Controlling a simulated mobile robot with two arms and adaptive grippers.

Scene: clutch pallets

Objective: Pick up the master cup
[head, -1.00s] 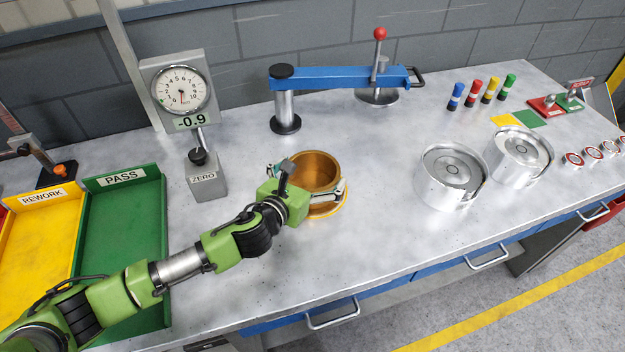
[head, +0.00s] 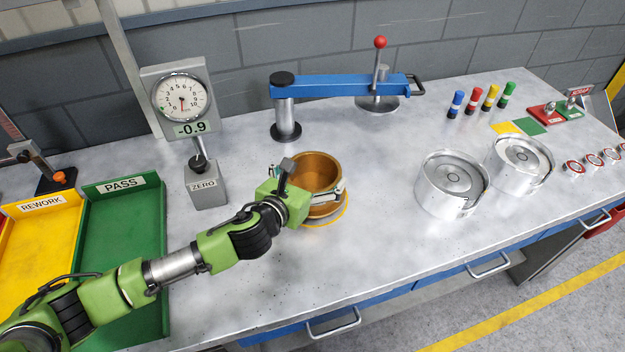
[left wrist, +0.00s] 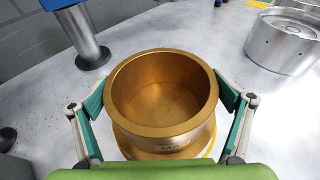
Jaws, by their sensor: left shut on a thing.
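The master cup is a brass-coloured open cup (head: 319,172) at the middle of the bench, over a yellow ring marking (head: 340,218). It stands upright and looks empty inside. My left gripper (head: 312,192) is shut on it, with a finger on each side of its wall. In the left wrist view the cup (left wrist: 163,92) fills the middle, between the two green-padded fingers. My right gripper is not in view.
A dial gauge (head: 182,95) reading -0.9 stands left of the cup. A blue-armed press (head: 340,82) stands behind it. Two silver clutch housings (head: 446,188) are to the right. Green PASS (head: 122,240) and yellow REWORK (head: 38,250) trays lie left. Bench between cup and housings is clear.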

